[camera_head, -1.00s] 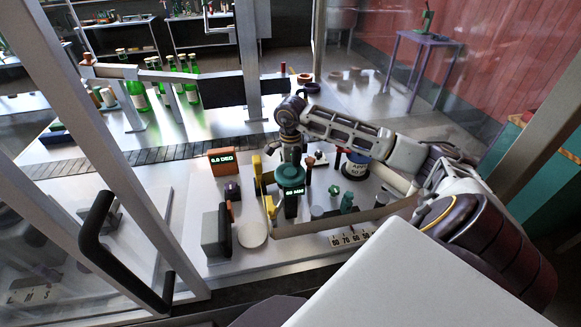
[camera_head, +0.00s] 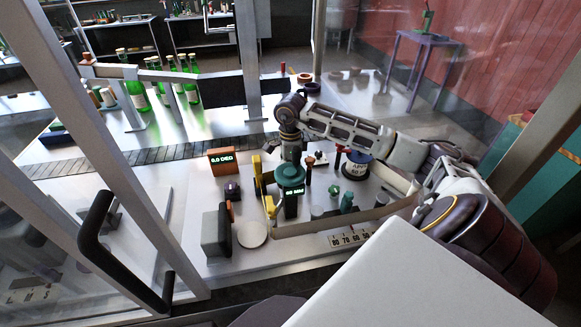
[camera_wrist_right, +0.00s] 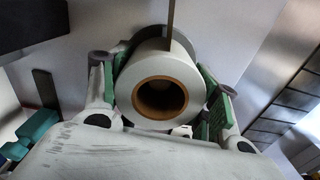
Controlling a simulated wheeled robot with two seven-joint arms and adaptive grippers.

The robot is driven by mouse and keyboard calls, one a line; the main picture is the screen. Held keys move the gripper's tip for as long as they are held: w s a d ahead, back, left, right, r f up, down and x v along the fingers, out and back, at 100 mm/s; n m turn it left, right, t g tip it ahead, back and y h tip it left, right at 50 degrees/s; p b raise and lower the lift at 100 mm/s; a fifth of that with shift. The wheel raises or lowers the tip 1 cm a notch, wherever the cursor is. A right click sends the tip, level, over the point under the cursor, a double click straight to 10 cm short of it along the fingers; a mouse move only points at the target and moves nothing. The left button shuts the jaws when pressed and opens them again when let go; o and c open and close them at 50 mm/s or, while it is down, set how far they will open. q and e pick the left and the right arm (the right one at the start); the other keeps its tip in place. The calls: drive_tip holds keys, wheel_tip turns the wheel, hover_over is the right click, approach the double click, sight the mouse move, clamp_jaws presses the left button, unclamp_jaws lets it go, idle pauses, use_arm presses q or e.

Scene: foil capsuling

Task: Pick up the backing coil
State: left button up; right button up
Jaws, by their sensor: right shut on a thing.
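The backing coil (camera_wrist_right: 150,68) is a white roll with a brown hollow core, seen end-on in the right wrist view. My right gripper (camera_wrist_right: 160,95) has its green pads on both sides of the roll and is shut on it. In the head view my right gripper (camera_head: 291,158) is behind a teal-topped dark device (camera_head: 291,178) with a lit display. The coil cannot be made out in the head view. My left gripper is in neither view.
An orange display box (camera_head: 222,161) stands left of the right gripper, with yellow posts (camera_head: 257,175) closer in. Green bottles (camera_head: 138,97) stand behind. A glass door with a black handle (camera_head: 100,225) is at front left.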

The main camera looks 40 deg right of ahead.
wheel_tip(320, 180, up, 17)
drive_tip(key=shift+r, duration=0.15)
idle(0.9)
idle(0.4)
